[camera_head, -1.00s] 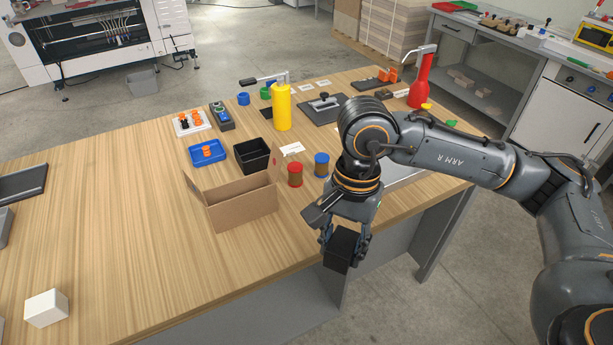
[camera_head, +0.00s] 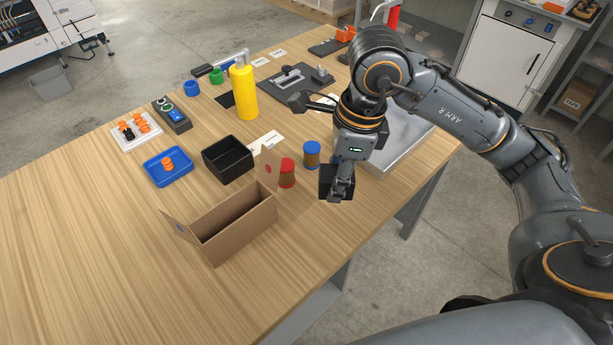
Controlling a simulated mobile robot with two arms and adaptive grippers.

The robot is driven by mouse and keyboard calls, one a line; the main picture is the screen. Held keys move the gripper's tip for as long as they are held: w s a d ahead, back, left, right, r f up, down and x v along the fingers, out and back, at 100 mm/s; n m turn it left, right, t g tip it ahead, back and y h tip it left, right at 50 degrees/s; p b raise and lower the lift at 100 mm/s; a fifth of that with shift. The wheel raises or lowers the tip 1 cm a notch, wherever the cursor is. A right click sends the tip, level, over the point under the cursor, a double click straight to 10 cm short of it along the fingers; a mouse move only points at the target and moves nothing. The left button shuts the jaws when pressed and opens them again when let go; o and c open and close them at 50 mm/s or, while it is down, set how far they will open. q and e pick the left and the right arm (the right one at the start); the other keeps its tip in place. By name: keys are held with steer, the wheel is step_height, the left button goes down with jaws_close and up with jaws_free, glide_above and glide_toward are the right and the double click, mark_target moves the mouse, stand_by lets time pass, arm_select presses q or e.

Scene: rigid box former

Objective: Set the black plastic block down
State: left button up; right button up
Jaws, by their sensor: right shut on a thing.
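My right gripper (camera_head: 339,192) is shut on the black plastic block (camera_head: 326,183). The block's dark side shows to the left of and behind the fingers. It appears over the table's right part, just right of the red-lidded jar; I cannot tell whether it touches the wood. My left gripper is not in view.
On the wooden table (camera_head: 85,230) an open cardboard box (camera_head: 240,230) stands left of the gripper. Nearby are a red-lidded jar (camera_head: 286,174), a blue-lidded jar (camera_head: 312,155), a black bin (camera_head: 228,159), a yellow bottle (camera_head: 244,93) and a metal plate (camera_head: 398,140). The front left is clear.

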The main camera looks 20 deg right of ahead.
steer(key=w+f+p, duration=0.1)
steer(key=w+f, duration=0.1)
steer(key=w, duration=0.3)
steer(key=p, duration=0.1)
glide_above(309, 187)
steer(key=s, duration=0.1)
steer(key=f, duration=0.5)
steer(key=shift+d+f, duration=0.1)
steer(key=shift+d, duration=0.1)
steer(key=shift+w+f, duration=0.3)
steer(key=shift+f, duration=0.1)
steer(key=shift+w+f, duration=0.2)
steer(key=shift+f, duration=0.15)
step_height(309, 187, down, 2)
steer(key=shift+f+p, duration=0.1)
steer(key=shift+p, duration=0.7)
steer(key=shift+f, duration=0.45)
steer(key=o, duration=0.8)
steer(key=shift+b, duration=0.3)
steer(key=shift+o, duration=0.8)
